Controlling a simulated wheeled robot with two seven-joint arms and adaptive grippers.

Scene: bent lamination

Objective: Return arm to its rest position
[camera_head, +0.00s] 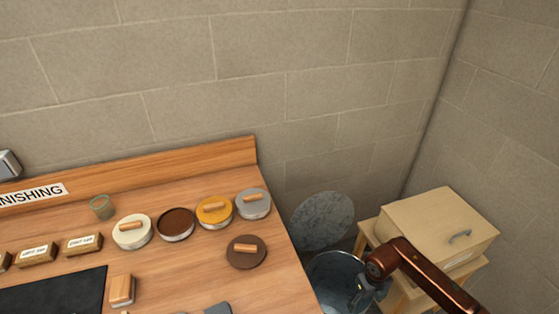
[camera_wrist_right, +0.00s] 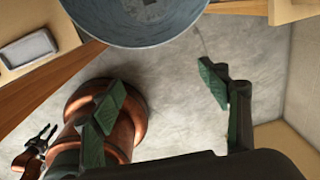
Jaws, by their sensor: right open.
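My right arm comes in from the lower right in the head view. Its gripper (camera_head: 362,292) is over or beside the metal bin (camera_head: 322,270), right of the table; I cannot tell the exact height. In the right wrist view the green finger pads stand wide apart with nothing between them, so the gripper (camera_wrist_right: 160,95) is open and empty. The bin (camera_wrist_right: 100,30) fills the top of that view, beyond the fingers. A small black gripper (camera_wrist_right: 42,140) on a copper link, likely my left, shows at the far left there; its jaws are too small to judge.
The wooden table (camera_head: 190,280) holds several round tins, a brown lid (camera_head: 246,252) with a wooden handle, and a dark mat (camera_head: 55,292). A grey disc (camera_head: 322,220) leans by the wall behind the bin. A wooden box (camera_head: 440,225) stands right of the bin, near my arm.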

